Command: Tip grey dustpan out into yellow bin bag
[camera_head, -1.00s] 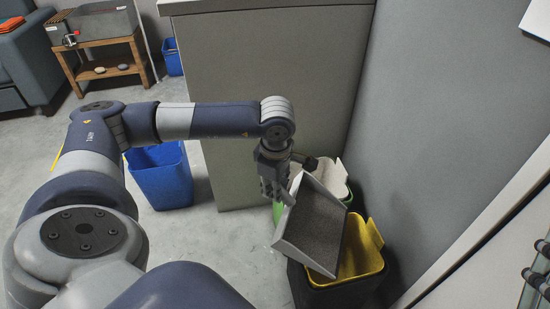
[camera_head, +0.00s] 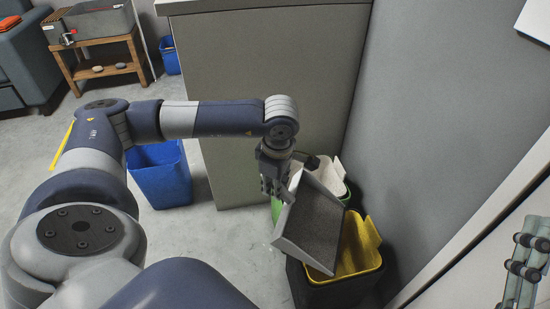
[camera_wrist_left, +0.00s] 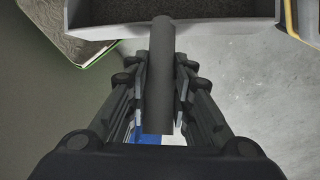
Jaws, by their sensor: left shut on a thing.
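The grey dustpan (camera_head: 312,222) is tilted over the left part of the bin with the yellow bag (camera_head: 361,252). Dark fine dirt (camera_head: 318,226) covers the dustpan's floor. My left gripper (camera_head: 275,190) is shut on the dustpan's handle. In the left wrist view, the dark round handle (camera_wrist_left: 160,85) lies between the two fingers, with the pan's light edge (camera_wrist_left: 200,27) at the top. The yellow liner hangs over the rim of a black bin (camera_head: 345,292). The inside of the bag is partly hidden by the dustpan.
A green bin with a white liner (camera_head: 331,176) stands just behind the dustpan. A tall grey-green cabinet (camera_head: 260,100) and a grey wall (camera_head: 440,130) close in the corner. A blue bin (camera_head: 160,178) stands on the floor at left.

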